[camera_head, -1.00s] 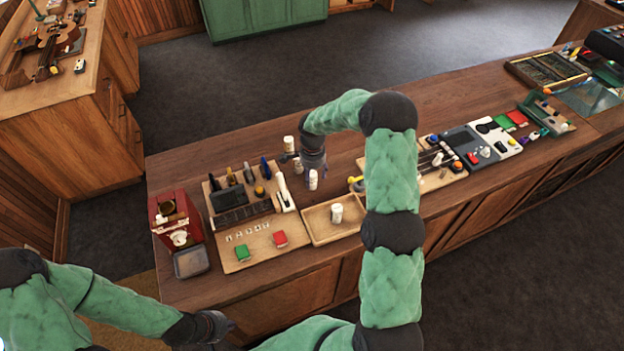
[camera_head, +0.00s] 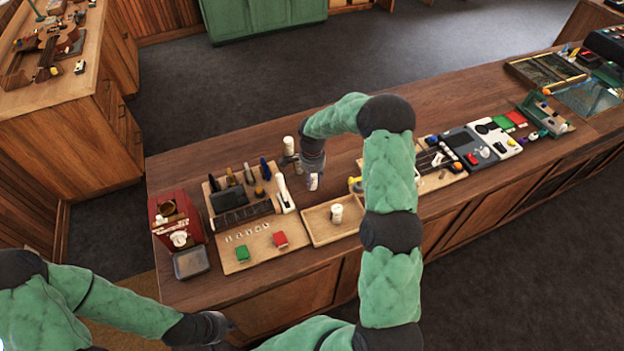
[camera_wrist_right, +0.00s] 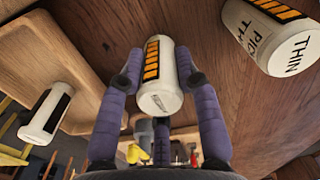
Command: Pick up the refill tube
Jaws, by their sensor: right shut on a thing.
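Three white tubes show in the head view, and I cannot tell by lettering which is the refill tube. My right gripper (camera_head: 313,171) reaches down over the counter and is shut on a white tube (camera_head: 312,182). In the right wrist view the fingers (camera_wrist_right: 159,64) press both sides of this tube (camera_wrist_right: 160,92), which has an orange-and-black label. A second tube (camera_head: 289,145) stands just behind the gripper; its label (camera_wrist_right: 268,38) reads partly "THIN". A third tube (camera_head: 337,214) stands in the tray. My left gripper (camera_head: 217,326) is low at the left, its fingers unclear.
The wooden tray (camera_head: 318,234) lies in front of the gripper. A tool board (camera_head: 250,250) with red and green blocks is to its left, with a red machine (camera_head: 175,218) beyond. Bare counter (camera_head: 250,135) lies behind. Devices (camera_head: 470,146) crowd the right.

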